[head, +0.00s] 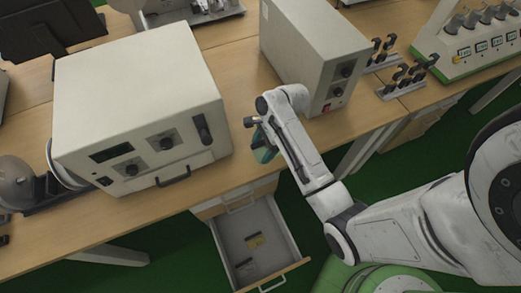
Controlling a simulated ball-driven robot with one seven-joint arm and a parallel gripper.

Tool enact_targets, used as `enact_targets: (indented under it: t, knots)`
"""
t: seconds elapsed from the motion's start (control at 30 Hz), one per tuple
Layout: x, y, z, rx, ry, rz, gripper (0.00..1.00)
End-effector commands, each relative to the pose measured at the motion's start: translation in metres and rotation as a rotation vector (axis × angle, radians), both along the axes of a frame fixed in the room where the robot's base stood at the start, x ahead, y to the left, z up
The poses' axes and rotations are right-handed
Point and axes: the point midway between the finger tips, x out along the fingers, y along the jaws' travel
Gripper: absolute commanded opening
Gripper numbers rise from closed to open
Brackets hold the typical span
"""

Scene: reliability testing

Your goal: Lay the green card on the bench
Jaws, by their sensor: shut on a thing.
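My gripper (261,136) is in the head view at the end of my white arm, near the bench's front edge, between two beige instrument boxes. It is shut on the green card (264,154), which shows as a small dark teal-green patch below it. The fingers partly hide the card, and its exact tilt is hard to tell. The card appears held apart from the wooden bench (190,185), close to its front edge.
A large beige box (140,105) stands left, and a narrower one (312,55) right. Bare bench shows between them.

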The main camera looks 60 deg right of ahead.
Motion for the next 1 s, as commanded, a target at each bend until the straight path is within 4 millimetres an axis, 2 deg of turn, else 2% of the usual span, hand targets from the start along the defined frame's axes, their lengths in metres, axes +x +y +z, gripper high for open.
enact_targets:
  t: [0.27, 0.47, 0.87, 0.9, 1.0]
  knots:
    - [0.013, -0.007, -0.018, 0.0, 0.001, -0.002, 0.44]
    - [0.012, -0.006, -0.043, 0.0, 0.001, -0.002, 0.44]
    - [0.012, -0.005, -0.049, -0.001, 0.001, -0.001, 0.44]
    - [0.012, -0.005, -0.048, -0.001, 0.001, -0.001, 0.76]
    - [0.012, -0.005, -0.048, -0.001, 0.001, -0.001, 0.86]
